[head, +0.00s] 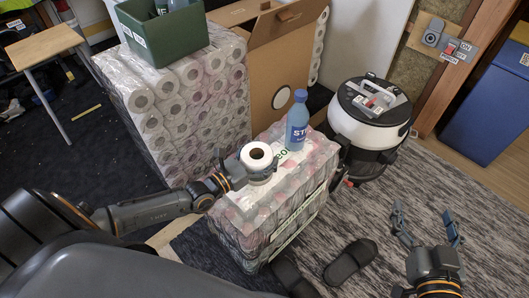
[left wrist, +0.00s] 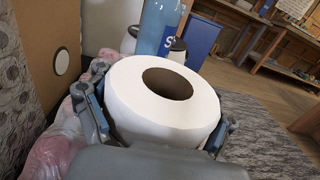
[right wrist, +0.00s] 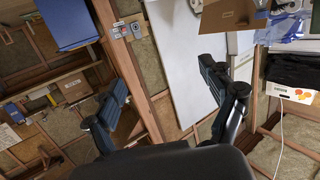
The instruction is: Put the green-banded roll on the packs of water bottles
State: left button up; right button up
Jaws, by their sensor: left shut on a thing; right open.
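My left gripper (head: 257,173) is shut on a white roll (head: 258,154), with one finger on each side of it. The roll is upright, its hole facing up; no green band shows on the visible part. It also fills the middle of the left wrist view (left wrist: 165,108). The roll is over the top of the plastic-wrapped packs of water bottles (head: 262,226), near their left back side. I cannot tell whether it touches them. My right gripper (head: 427,226) is open and empty above the rug at the lower right.
A blue bottle (head: 298,124) stands on the packs just right of the roll. A stack of wrapped rolls (head: 192,110) with a green crate (head: 160,38) on top, a cardboard box (head: 273,62) and a black-and-white vacuum (head: 366,120) stand behind. Dark slippers (head: 350,262) lie in front.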

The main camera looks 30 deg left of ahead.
jog(key=shift+r, duration=0.25)
pick_arm(q)
jog(key=o, duration=1.2)
jog(key=shift+c, duration=0.2)
pick_arm(e)
jog(key=shift+w+a+r+t, duration=0.15)
jog(key=shift+r+t, duration=0.1)
jog(key=shift+t, duration=0.05)
